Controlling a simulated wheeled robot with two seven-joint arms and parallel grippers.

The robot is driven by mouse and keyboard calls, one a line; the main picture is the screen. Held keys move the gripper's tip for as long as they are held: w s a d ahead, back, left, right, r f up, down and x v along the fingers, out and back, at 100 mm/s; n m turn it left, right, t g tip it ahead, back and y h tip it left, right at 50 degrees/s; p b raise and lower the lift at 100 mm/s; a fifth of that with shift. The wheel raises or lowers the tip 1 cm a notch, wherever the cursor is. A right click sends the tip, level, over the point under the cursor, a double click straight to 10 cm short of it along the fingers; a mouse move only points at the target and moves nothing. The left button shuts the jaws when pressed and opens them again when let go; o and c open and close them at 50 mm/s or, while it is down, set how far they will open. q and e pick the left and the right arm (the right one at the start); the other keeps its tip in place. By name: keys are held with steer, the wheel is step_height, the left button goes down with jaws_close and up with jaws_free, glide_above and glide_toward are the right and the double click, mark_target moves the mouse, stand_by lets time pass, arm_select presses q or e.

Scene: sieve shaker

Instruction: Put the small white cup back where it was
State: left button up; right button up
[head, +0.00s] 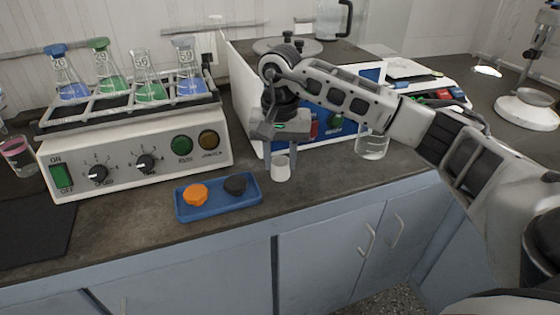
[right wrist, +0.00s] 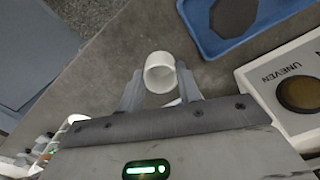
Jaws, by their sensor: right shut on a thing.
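The small white cup (head: 281,169) is upright at the tips of my right gripper (head: 281,146), close to the counter to the right of the blue tray. I cannot tell whether its base touches the counter. My left gripper is out of view.
A blue tray (head: 218,211) holds an orange piece (head: 195,194) and a dark piece (head: 235,185). A shaker (head: 130,185) carrying several flasks stands left. A glass beaker (head: 372,146) stands right of the cup. The counter's front edge is near.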

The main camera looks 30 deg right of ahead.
steer(key=shift+f, duration=0.65)
steer(key=shift+f, duration=0.15)
steer(key=o, duration=1)
steer(key=shift+c, duration=0.2)
